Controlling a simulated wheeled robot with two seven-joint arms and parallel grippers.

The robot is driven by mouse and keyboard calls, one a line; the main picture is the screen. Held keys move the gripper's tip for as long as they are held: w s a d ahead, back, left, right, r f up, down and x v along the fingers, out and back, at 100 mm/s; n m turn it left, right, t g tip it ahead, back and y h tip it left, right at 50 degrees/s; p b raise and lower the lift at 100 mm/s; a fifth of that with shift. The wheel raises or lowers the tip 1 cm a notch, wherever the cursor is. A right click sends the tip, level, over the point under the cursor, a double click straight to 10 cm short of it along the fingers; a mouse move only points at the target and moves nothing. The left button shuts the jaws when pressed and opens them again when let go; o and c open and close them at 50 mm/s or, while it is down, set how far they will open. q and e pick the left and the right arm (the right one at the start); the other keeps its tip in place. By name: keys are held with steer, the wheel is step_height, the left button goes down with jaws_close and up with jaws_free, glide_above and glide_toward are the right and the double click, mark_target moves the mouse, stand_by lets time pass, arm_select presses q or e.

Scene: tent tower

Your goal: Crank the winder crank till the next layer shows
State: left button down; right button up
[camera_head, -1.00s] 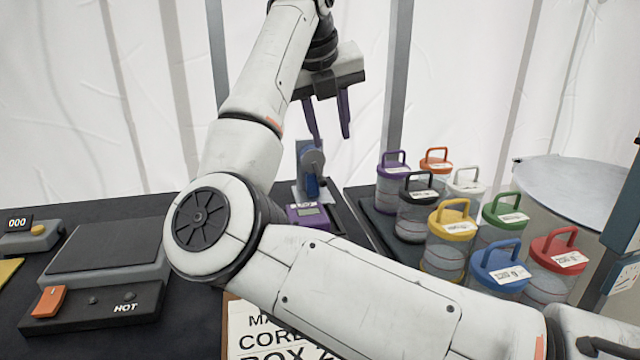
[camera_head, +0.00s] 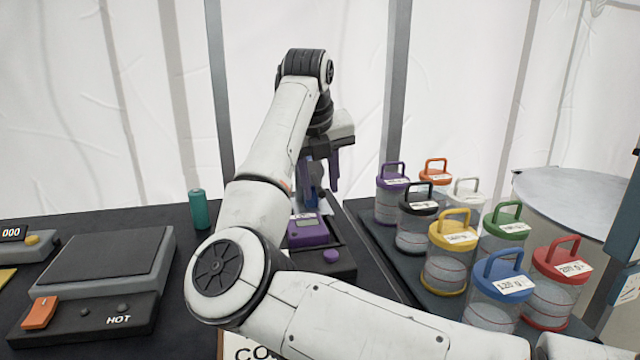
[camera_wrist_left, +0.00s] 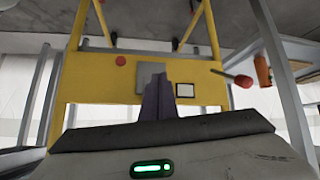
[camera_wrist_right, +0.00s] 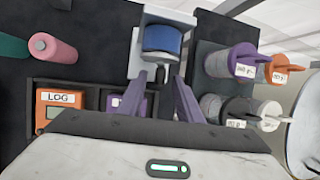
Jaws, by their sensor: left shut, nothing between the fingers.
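The winder shows in the right wrist view as a blue drum (camera_wrist_right: 162,40) on a pale grey bracket, with a short dark crank handle (camera_wrist_right: 162,73) under it. In the head view the winder is mostly hidden behind my right gripper (camera_head: 320,185), which is lowered at its height. In the right wrist view my right gripper (camera_wrist_right: 160,84) is open, its two purple fingers apart on either side of the handle's line. I cannot tell whether they touch it. My left gripper (camera_wrist_left: 158,82) is shut and empty in the left wrist view, facing a yellow frame (camera_wrist_left: 100,88) away from the winder.
Several lidded jars (camera_head: 450,250) stand on a tray right of the winder. A purple device (camera_head: 308,232) sits in front of it. A teal cylinder (camera_head: 199,210) and a hot plate (camera_head: 105,265) are at left.

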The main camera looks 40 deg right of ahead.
jaws_close()
stand_by(0.3)
steer(key=shift+m+t+y, duration=0.3)
steer(key=shift+t+y, duration=0.2)
steer(key=shift+y, duration=0.5)
steer(key=t+y+b, duration=0.1)
steer(key=y+b, duration=0.1)
steer(key=y, duration=0.1)
steer(key=shift+w+a+f+m+t, duration=0.2)
steer(key=shift+m+t, duration=0.1)
steer(key=shift+t, duration=0.1)
steer(key=shift+a+m+t+y+b, duration=0.1)
steer(key=shift+m+t+y+b, duration=0.2)
steer(key=shift+t+y+b, duration=0.5)
arm_select(q)
steer(key=shift+d+f, duration=0.3)
steer(key=shift+f, duration=0.3)
arm_select(e)
steer(key=shift+y, duration=0.3)
steer(key=shift+r, duration=0.1)
